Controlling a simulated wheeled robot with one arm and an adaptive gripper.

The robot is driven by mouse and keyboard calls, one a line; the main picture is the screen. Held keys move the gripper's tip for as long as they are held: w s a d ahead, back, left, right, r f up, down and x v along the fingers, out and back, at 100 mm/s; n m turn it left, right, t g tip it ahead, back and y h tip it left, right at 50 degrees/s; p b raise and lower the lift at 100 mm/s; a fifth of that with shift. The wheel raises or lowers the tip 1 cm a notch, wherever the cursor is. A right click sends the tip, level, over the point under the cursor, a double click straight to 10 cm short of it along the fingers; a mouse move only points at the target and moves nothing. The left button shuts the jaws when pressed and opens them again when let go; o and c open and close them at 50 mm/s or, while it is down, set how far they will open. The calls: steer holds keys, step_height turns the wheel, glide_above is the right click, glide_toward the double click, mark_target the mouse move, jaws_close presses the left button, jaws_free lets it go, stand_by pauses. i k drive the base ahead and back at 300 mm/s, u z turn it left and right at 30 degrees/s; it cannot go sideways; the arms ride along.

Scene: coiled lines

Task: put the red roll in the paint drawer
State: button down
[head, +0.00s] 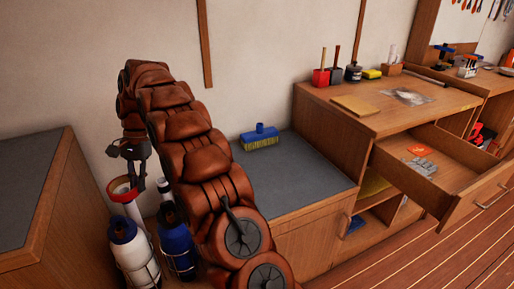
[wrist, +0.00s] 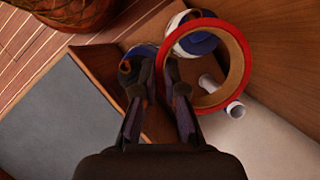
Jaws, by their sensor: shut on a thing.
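The red roll (head: 119,190) is a red ring with a tan inner face. It hangs from my gripper (head: 138,160), above the bottles in the left of the head view. In the wrist view the red roll (wrist: 205,22) is large and tilted, with its near-left wall at my gripper's fingertips (wrist: 157,82). The fingers are shut on that wall. A wooden drawer (head: 462,181) stands pulled open at the right of the head view, with small grey and orange items inside. No label shows on it, so I cannot tell whether it is the paint drawer.
A white bottle (head: 130,250) and a blue bottle (head: 177,250) stand in wire holders below the roll. A blue brush (head: 260,137) lies on the grey counter (head: 290,175). The wooden worktop (head: 390,105) above the drawer holds pots and a sponge. A cabinet (head: 50,200) stands left.

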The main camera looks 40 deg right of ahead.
mark_target(452, 169)
steer(key=z, duration=0.5)
steer(key=k, duration=1.15)
steer(key=z, duration=0.7)
steer(key=i, duration=0.65)
steer(key=z, duration=0.6)
